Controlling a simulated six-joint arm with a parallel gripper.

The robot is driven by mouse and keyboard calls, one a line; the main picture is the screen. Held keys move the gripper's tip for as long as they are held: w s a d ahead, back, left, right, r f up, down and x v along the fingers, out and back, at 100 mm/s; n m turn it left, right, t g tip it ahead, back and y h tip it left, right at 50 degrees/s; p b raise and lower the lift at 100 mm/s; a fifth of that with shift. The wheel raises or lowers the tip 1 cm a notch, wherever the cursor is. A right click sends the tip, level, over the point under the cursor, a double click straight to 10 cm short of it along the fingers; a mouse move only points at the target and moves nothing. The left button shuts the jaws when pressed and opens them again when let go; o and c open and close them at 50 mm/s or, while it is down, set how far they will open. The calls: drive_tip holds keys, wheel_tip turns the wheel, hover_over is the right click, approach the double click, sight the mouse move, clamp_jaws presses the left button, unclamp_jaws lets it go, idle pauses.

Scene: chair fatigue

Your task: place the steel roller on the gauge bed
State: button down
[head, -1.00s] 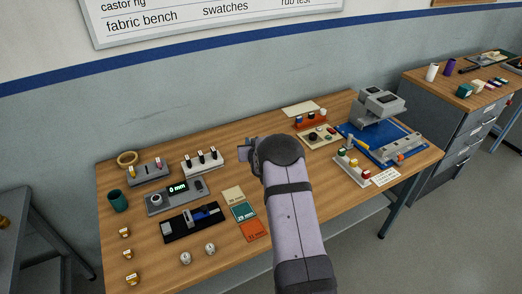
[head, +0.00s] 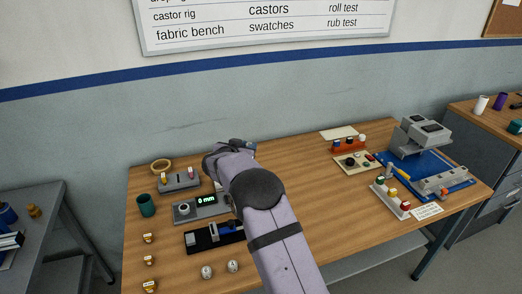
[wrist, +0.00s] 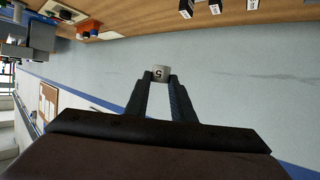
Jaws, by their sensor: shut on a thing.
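My gripper (wrist: 160,78) is shut on a small pale grey piece marked 5, the steel roller (wrist: 160,69), held at the fingertips in the wrist view. In the head view my gripper (head: 240,143) is above the back of the bench; the roller cannot be made out there. A grey gauge unit with a 0 mm readout (head: 184,217) stands on the bench at left. In front of it is a black gauge bed (head: 200,245) with a grey block and a blue slide. My arm covers its right end. The roller is apart from both.
Two silver pieces (head: 206,272) and several brass ones (head: 148,260) stand at the front left. A green cup (head: 146,205), a tan ring (head: 161,166) and a grey holder (head: 180,181) lie behind. A blue mat (head: 457,186) with a machine is at right. The bench's middle right is clear.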

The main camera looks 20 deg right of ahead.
drive_tip(key=s+a+f+m+g+h+b, duration=0.25)
drive_tip(key=s+a, duration=0.25)
drive_tip(key=a, duration=0.5)
drive_tip(key=m+g+h+b, duration=0.1)
drive_tip(key=m+g+b, duration=0.1)
drive_tip(key=b, duration=0.1)
hover_over(199, 241)
wheel_tip(199, 241, down, 8)
drive_tip(key=shift+f, duration=0.15)
wheel_tip(199, 241, down, 6)
drive_tip(key=b, duration=0.6)
drive_tip(key=shift+f, duration=0.25)
drive_tip(key=shift+f, duration=0.65)
